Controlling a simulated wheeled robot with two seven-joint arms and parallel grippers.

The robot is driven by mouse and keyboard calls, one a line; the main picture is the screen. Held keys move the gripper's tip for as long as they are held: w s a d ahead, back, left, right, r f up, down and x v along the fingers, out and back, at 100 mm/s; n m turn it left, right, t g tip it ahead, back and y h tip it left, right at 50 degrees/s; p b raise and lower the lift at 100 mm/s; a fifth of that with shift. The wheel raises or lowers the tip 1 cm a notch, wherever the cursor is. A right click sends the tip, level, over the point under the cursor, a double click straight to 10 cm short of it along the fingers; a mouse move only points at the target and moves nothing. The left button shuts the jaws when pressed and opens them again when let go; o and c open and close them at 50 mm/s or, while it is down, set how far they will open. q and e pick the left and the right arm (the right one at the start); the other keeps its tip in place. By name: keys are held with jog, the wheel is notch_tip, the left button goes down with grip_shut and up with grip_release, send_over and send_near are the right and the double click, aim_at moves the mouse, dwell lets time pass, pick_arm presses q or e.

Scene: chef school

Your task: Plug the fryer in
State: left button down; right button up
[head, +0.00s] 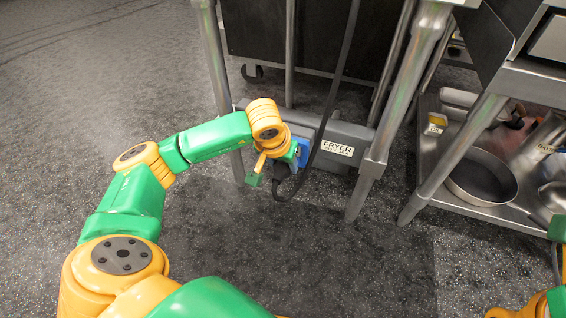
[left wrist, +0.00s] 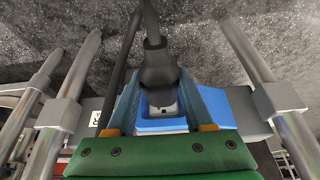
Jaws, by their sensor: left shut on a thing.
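A black plug (left wrist: 158,72) on a thick black cord is held between the blue-grey fingers of my left gripper (left wrist: 160,100). In the head view my left gripper (head: 283,168) is low by the grey outlet box, at its blue socket (head: 302,152). The left wrist view shows the blue socket (left wrist: 160,125) directly at the plug's face. I cannot tell whether the prongs are inside it. The box carries a white "FRYER" label (head: 338,149). The cord (head: 333,95) rises toward the equipment above.
Metal table legs (head: 405,100) stand on both sides of the outlet box. A steel shelf at right (head: 495,208) holds a round pan (head: 480,178) and other cookware. The speckled floor (head: 90,90) at left is open.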

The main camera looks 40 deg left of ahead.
pick_arm(q)
jog(key=shift+w+a, duration=0.15)
jog(key=shift+w, duration=0.45)
jog(key=shift+w+a, duration=0.15)
jog(key=shift+w, duration=0.4)
dwell(0.6)
jog(key=shift+c, duration=1)
grip_release()
